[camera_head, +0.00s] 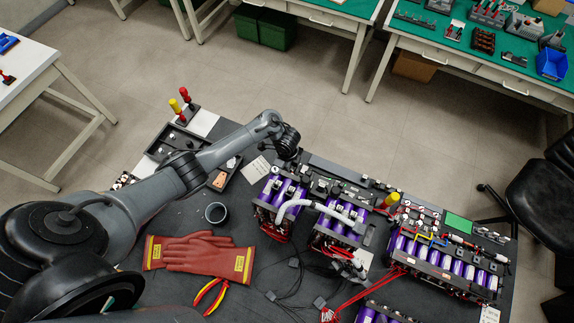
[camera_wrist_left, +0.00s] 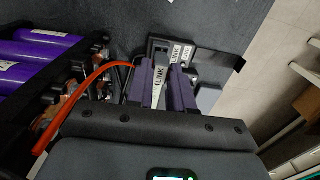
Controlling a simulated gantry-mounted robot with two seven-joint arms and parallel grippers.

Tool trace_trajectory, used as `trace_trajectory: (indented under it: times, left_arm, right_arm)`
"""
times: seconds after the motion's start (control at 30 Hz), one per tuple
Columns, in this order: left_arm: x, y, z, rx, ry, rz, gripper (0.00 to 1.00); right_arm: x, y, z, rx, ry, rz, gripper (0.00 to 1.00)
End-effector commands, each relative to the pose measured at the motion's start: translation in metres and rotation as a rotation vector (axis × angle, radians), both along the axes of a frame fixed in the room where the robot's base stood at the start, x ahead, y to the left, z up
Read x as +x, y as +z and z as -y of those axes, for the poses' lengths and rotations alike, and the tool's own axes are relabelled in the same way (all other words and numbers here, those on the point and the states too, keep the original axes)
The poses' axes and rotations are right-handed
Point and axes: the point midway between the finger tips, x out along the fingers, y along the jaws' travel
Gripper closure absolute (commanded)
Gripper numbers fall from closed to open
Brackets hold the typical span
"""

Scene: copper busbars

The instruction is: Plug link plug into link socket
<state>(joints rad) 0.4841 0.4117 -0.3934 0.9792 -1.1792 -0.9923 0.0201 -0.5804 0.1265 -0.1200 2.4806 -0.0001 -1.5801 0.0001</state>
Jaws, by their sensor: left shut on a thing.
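My left gripper (camera_wrist_left: 159,92) is shut on the link plug (camera_wrist_left: 160,76), a grey piece with a white LINK label, held between its two purple-grey fingers. The link socket (camera_wrist_left: 181,53), a dark block with a white label, lies just beyond the plug's tip in the left wrist view. I cannot tell whether plug and socket touch. In the head view my left gripper (camera_head: 289,152) is over the back edge of the dark bench, and the plug and socket are too small or hidden to make out there. My right gripper is not in view.
Purple battery modules (camera_head: 281,194) stand close in front of the gripper, with a white corrugated hose (camera_head: 302,204) on them. An orange-red cable (camera_wrist_left: 88,97) curves beside the fingers.

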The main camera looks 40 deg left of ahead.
Motion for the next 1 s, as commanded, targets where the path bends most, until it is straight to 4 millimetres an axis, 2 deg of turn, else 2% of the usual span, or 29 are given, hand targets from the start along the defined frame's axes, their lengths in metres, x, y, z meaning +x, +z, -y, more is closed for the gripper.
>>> trace_trajectory:
  times: [0.37, 0.77, 1.0]
  left_arm:
    - [0.0, -0.001, 0.0, 0.0, 0.0, 0.0, 1.0]
    - [0.0, -0.014, 0.0, 0.001, 0.0, 0.0, 1.0]
    - [0.0, -0.015, 0.0, 0.001, 0.0, 0.0, 1.0]
  right_arm:
    - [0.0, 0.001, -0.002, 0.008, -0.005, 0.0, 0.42]
    - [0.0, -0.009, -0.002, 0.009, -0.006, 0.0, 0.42]
    - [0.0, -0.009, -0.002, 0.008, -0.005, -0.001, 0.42]
